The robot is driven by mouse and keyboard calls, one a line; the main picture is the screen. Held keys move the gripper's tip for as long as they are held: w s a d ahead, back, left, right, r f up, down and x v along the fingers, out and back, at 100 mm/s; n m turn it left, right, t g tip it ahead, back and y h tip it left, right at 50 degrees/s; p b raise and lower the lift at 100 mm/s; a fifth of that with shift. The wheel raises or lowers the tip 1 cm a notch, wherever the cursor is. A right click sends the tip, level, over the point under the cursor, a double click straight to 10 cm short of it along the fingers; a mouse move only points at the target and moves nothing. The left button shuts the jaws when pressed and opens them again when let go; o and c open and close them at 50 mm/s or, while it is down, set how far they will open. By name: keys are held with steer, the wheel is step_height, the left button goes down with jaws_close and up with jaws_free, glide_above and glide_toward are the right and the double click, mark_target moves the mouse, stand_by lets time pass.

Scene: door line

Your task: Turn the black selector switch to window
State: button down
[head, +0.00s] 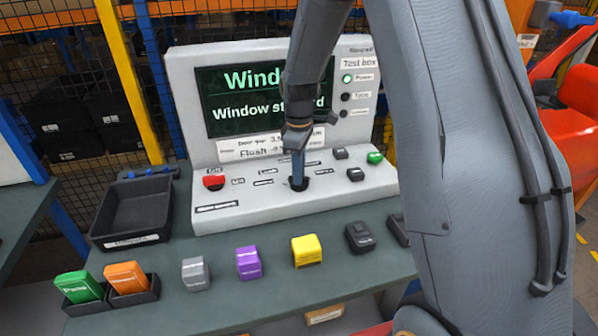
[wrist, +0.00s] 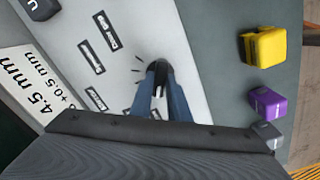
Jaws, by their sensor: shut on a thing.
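The black selector switch (head: 298,184) is on the sloped front panel of the white test box (head: 240,208), between small printed labels. My gripper (head: 298,170) comes down from above and is shut on the switch. In the wrist view the dark knob (wrist: 158,66) shows between my two blue-grey fingertips (wrist: 160,85), with short tick marks around it. My fingers hide most of the knob, so I cannot tell where its pointer stands. The screen (head: 235,100) shows green text beginning "Wind" and a line "Window st…d", partly hidden by my arm.
A red button (head: 213,182) and a green button (head: 375,158) sit on the panel. A black tray (head: 135,212) stands left of the box. Grey, purple (head: 248,262), yellow (head: 306,250) and black blocks line the bench front. Green and orange pieces sit in holders at front left.

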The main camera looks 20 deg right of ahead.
steer(key=shift+w+a+r+n, duration=0.1)
steer(key=shift+n, duration=0.2)
steer(key=c, duration=1.7)
jaws_free()
steer(key=shift+r+b, duration=1.1)
steer(key=shift+r, duration=2.75)
steer(key=s+f+m, duration=0.1)
steer(key=s+m, duration=0.3)
steer(key=s, duration=0.3)
steer(key=s+f+m+t, duration=0.1)
steer(key=s+m, duration=0.3)
steer(key=s, duration=0.4)
steer(key=s+f+m, duration=0.2)
steer(key=s+m, duration=0.2)
steer(key=s, duration=0.3)
steer(key=shift+s, duration=0.25)
